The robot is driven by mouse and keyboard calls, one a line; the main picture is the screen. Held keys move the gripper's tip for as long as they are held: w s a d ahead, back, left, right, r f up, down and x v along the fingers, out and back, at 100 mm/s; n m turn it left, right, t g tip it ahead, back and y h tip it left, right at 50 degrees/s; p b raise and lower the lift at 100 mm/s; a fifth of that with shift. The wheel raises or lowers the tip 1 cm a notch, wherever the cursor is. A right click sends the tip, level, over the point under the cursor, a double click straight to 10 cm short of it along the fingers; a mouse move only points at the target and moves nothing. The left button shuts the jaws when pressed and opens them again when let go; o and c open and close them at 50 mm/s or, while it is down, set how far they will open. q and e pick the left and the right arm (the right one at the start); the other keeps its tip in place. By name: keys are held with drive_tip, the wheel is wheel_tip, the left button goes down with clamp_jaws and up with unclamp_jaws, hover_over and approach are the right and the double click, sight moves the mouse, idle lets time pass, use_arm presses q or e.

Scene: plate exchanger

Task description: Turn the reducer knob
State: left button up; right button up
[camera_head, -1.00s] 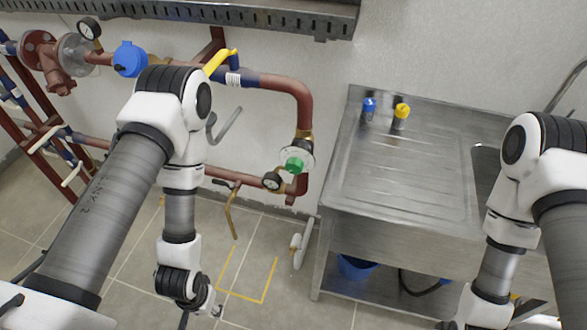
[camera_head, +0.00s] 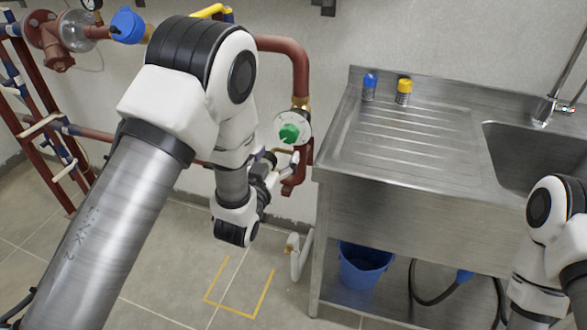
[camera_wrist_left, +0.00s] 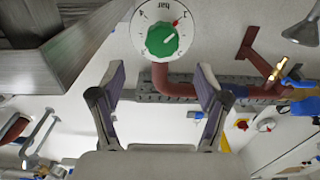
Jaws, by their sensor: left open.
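The reducer knob (camera_head: 289,134) is green and sits on a round white dial at the lower end of a bent brown-red pipe. In the left wrist view the knob (camera_wrist_left: 162,41) is at the top centre, with a white pointer line and a dial marked in bar. My left gripper (camera_head: 287,161) is just below the knob in the head view, partly hidden by my own arm. In the left wrist view its two fingers (camera_wrist_left: 160,76) are spread and empty, with the knob beyond their tips, apart from them. My right gripper is out of view.
A steel sink counter (camera_head: 340,160) stands right of the pipe, bearing a blue-capped (camera_head: 369,88) and a yellow-capped (camera_head: 403,92) container. A blue bucket (camera_head: 362,265) is beneath it. Pipes with a blue-capped fitting (camera_head: 127,26) run along the wall at left.

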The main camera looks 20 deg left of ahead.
sight(287, 136)
use_arm(q)
drive_tip(key=w+p, duration=0.1)
drive_tip(key=w, duration=0.7)
drive_tip(key=c, duration=1.2)
